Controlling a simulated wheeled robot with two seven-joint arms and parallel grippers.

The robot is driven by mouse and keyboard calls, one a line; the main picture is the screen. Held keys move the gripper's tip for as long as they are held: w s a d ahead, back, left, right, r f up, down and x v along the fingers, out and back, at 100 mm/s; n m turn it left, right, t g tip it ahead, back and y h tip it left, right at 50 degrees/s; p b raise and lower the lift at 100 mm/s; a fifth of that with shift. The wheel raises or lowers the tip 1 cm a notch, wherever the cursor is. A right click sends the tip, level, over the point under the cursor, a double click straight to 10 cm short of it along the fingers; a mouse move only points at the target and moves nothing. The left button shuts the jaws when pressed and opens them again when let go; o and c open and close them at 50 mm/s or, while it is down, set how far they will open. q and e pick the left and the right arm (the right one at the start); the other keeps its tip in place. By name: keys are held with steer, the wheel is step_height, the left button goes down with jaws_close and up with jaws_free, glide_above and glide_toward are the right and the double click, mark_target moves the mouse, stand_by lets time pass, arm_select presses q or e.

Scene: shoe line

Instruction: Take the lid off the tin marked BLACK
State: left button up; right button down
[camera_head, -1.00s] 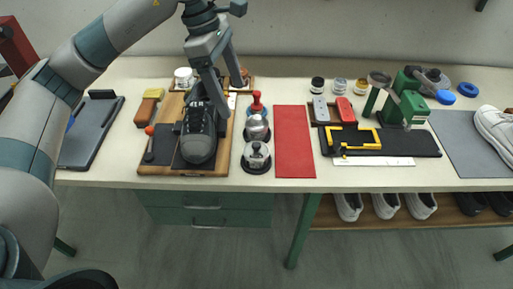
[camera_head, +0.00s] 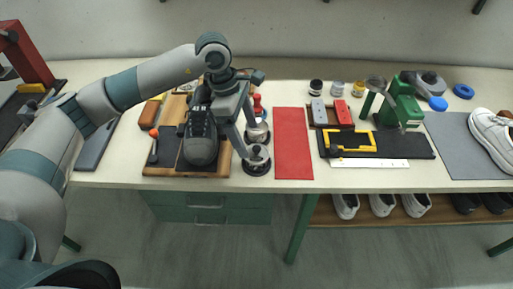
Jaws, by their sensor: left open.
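No label reading BLACK can be made out in this view. A small jar with a black top (camera_head: 315,86) stands at the back of the bench, beside a pale one (camera_head: 337,88) and a yellow one (camera_head: 359,89). A shiny silver domed piece with a knob (camera_head: 257,161) sits on a dark round base. Another silver rounded piece (camera_head: 262,134) is just behind it, partly hidden by a finger. My left gripper (camera_head: 252,141) is open and points down over these two pieces. Whether it touches them I cannot tell. My right gripper is not in view.
A dark shoe (camera_head: 201,142) stands on a wooden board left of my gripper. A red mat (camera_head: 293,145) lies clear to the right. A yellow-framed tool (camera_head: 354,143) lies on a black mat, with a green device (camera_head: 399,103) behind it.

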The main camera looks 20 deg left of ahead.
mark_target(255, 147)
arm_select(q)
steer(key=shift+f, duration=0.15)
steer(key=shift+w+d+f+p, duration=0.2)
steer(key=shift+d+f+p, duration=0.25)
steer(key=shift+f+p, duration=0.35)
steer(key=p+x, duration=0.1)
steer(key=x, duration=0.1)
steer(key=shift+w+d+f+p, duration=0.15)
steer(key=shift+f+p, duration=0.2)
steer(key=shift+f, duration=0.35)
steer(key=shift+c, duration=0.4)
steer(key=c, duration=1)
steer(key=shift+r, duration=0.15)
